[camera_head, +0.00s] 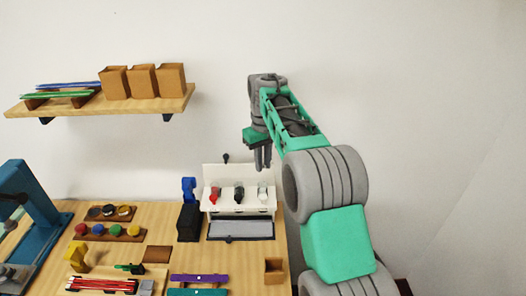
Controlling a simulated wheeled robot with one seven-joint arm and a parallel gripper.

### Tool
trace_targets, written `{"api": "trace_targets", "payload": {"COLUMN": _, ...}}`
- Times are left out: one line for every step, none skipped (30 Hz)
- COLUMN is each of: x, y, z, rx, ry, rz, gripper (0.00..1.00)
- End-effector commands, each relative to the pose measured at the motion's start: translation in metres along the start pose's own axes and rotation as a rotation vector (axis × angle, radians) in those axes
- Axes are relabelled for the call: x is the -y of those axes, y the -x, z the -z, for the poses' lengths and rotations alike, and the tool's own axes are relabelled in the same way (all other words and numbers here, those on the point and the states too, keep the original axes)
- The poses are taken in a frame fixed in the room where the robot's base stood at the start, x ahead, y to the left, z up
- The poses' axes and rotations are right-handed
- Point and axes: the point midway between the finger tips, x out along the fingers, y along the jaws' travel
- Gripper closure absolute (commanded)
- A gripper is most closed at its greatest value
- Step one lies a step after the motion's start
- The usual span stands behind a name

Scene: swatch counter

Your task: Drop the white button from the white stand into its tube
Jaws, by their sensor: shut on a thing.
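A white stand (241,206) with an upright back panel is on the table at centre right. On it are a red item (215,193), a black item (239,193) and a white item (263,192) in a row; at this size I cannot tell buttons from tubes. My gripper (263,167) points down above the right part of the stand, roughly in line with the white item in the picture. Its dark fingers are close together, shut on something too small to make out. Whether this is the white button I cannot tell. The gripper looks apart from the stand.
A grey tray (241,229) lies in front of the stand. A black block (189,222) and a blue item (189,188) are left of it. A small wooden box (274,270) is at front right. A wall shelf (150,99) holds wooden boxes. A blue machine (38,225) is at far left.

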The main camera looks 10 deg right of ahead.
Motion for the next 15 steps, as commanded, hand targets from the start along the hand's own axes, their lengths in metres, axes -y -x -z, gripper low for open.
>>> {"api": "trace_targets", "payload": {"x": -0.001, "y": 0.001, "z": 0.003, "rx": 0.001, "ry": 0.006, "rz": 0.0, "gripper": 1.0}}
{"api": "trace_targets", "payload": {"x": -0.001, "y": 0.001, "z": 0.004, "rx": 0.001, "ry": 0.008, "rz": 0.0, "gripper": 1.0}}
{"api": "trace_targets", "payload": {"x": -0.001, "y": -0.001, "z": 0.004, "rx": 0.0, "ry": 0.009, "rz": 0.0, "gripper": 1.0}}
{"api": "trace_targets", "payload": {"x": -0.001, "y": -0.003, "z": 0.004, "rx": 0.001, "ry": 0.009, "rz": 0.0, "gripper": 1.0}}
{"api": "trace_targets", "payload": {"x": -0.001, "y": -0.005, "z": 0.004, "rx": 0.001, "ry": 0.009, "rz": 0.0, "gripper": 1.0}}
{"api": "trace_targets", "payload": {"x": -0.001, "y": -0.008, "z": 0.004, "rx": 0.001, "ry": 0.009, "rz": 0.0, "gripper": 1.0}}
{"api": "trace_targets", "payload": {"x": -0.001, "y": -0.011, "z": 0.004, "rx": 0.001, "ry": 0.008, "rz": 0.0, "gripper": 1.0}}
{"api": "trace_targets", "payload": {"x": -0.001, "y": -0.015, "z": 0.004, "rx": 0.001, "ry": 0.008, "rz": 0.0, "gripper": 1.0}}
{"api": "trace_targets", "payload": {"x": -0.001, "y": -0.019, "z": 0.004, "rx": 0.001, "ry": 0.008, "rz": 0.0, "gripper": 1.0}}
{"api": "trace_targets", "payload": {"x": -0.001, "y": -0.024, "z": 0.003, "rx": 0.001, "ry": 0.008, "rz": 0.0, "gripper": 1.0}}
{"api": "trace_targets", "payload": {"x": -0.001, "y": -0.028, "z": 0.003, "rx": 0.002, "ry": 0.007, "rz": 0.0, "gripper": 1.0}}
{"api": "trace_targets", "payload": {"x": -0.001, "y": -0.035, "z": 0.003, "rx": 0.001, "ry": 0.007, "rz": 0.0, "gripper": 1.0}}
{"api": "trace_targets", "payload": {"x": -0.001, "y": -0.04, "z": 0.003, "rx": 0.001, "ry": 0.007, "rz": 0.0, "gripper": 1.0}}
{"api": "trace_targets", "payload": {"x": -0.001, "y": -0.044, "z": 0.003, "rx": 0.001, "ry": 0.007, "rz": 0.0, "gripper": 1.0}}
{"api": "trace_targets", "payload": {"x": -0.001, "y": -0.049, "z": 0.003, "rx": 0.001, "ry": 0.007, "rz": 0.0, "gripper": 1.0}}
